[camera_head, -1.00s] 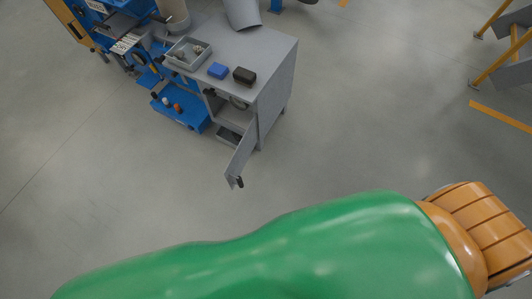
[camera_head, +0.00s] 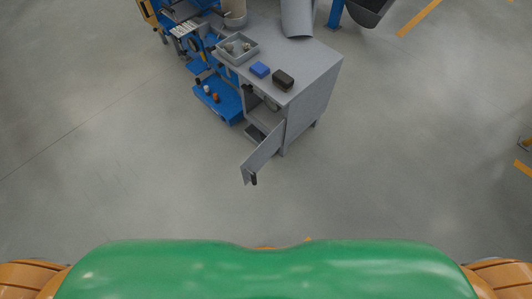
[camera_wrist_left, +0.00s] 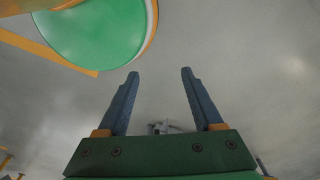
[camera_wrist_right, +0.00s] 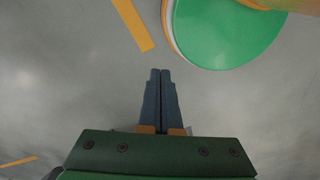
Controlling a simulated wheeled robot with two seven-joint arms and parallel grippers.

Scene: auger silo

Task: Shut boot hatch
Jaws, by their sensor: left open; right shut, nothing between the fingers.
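The boot hatch (camera_head: 262,152) is a grey door panel on the front of the grey cabinet (camera_head: 316,95). It stands swung open, with a dark handle (camera_head: 254,179) near its free end. Inside the cabinet opening a dark tray (camera_head: 256,132) shows. My left gripper (camera_wrist_left: 158,75) is open and empty over bare floor in the left wrist view. My right gripper (camera_wrist_right: 160,72) is shut with nothing between its fingers, also over floor. Neither gripper shows in the head view, and both are apart from the hatch.
On the cabinet top are a grey bin (camera_head: 238,50) with small parts, a blue box (camera_head: 260,69) and a dark box (camera_head: 283,79). A blue stand (camera_head: 218,103) with small items is left of the cabinet. The floor (camera_head: 150,190) before the hatch is clear.

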